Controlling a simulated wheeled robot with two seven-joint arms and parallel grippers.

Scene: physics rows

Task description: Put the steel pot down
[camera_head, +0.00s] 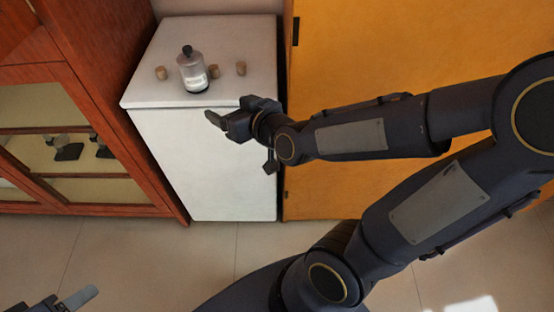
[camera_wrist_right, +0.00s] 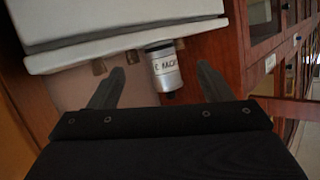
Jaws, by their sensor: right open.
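The steel pot (camera_head: 193,72) appears to be the grey cylinder with a pale label and a black knob. It stands upright on the white cabinet top (camera_head: 235,35). My right gripper (camera_head: 226,118) is open and empty near the cabinet's front edge, apart from the pot. In the right wrist view the pot (camera_wrist_right: 163,68) shows between the lines of the two spread fingers (camera_wrist_right: 157,85), beyond their tips. My left gripper (camera_head: 78,298) shows only in part at the bottom left, with one grey finger in view; its opening is hidden.
Several small brown cork-like pieces stand around the pot, one at left (camera_head: 161,73) and one at right (camera_head: 241,68). A red-brown glazed cabinet (camera_head: 130,120) borders the white one on the left, a yellow-orange panel (camera_head: 350,60) on the right.

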